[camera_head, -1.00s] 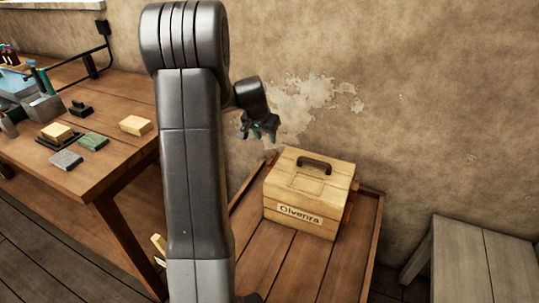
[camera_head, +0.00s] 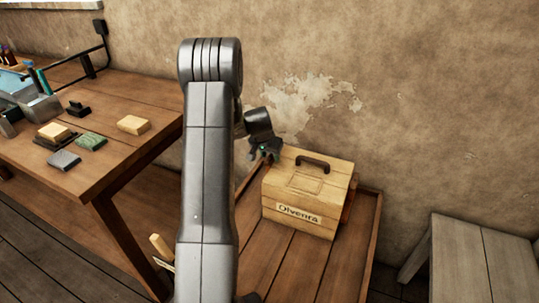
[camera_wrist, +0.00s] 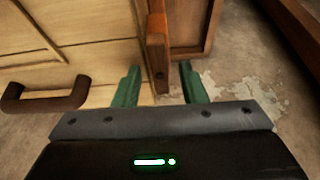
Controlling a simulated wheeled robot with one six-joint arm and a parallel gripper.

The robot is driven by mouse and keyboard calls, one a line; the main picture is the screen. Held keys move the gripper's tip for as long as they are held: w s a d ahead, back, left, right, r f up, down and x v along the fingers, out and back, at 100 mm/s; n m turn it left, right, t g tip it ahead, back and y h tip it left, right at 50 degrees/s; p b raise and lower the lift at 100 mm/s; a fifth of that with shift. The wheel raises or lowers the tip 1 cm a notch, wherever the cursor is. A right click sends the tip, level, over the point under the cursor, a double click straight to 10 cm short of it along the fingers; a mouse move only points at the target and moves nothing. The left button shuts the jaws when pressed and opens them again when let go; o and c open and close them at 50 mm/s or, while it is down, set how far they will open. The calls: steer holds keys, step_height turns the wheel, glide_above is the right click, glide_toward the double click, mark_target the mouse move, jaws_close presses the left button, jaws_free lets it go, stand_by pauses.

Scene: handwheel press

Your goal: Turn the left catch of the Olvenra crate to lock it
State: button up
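The Olvenra crate (camera_head: 305,185) is pale wood with a dark handle (camera_head: 313,161) on its lid. It stands on a brown wooden tray-like surface. In the wrist view the crate lid (camera_wrist: 75,25) fills the left side. A reddish-brown wooden bar (camera_wrist: 157,50), seemingly the left catch, runs along the crate's edge. My gripper (camera_head: 265,155) is at the crate's left upper edge. In the wrist view my gripper (camera_wrist: 159,87) is open, its green fingers on either side of the bar's end in the picture. I cannot tell whether they touch it. The head view hides the left catch.
A workbench (camera_head: 100,175) at the left holds several small blocks. A grey stool (camera_head: 485,255) stands at the right. A raised rim (camera_head: 372,235) edges the brown surface under the crate. The plastered wall is close behind the crate.

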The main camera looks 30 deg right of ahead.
steer(key=shift+c, duration=0.5)
jaws_close()
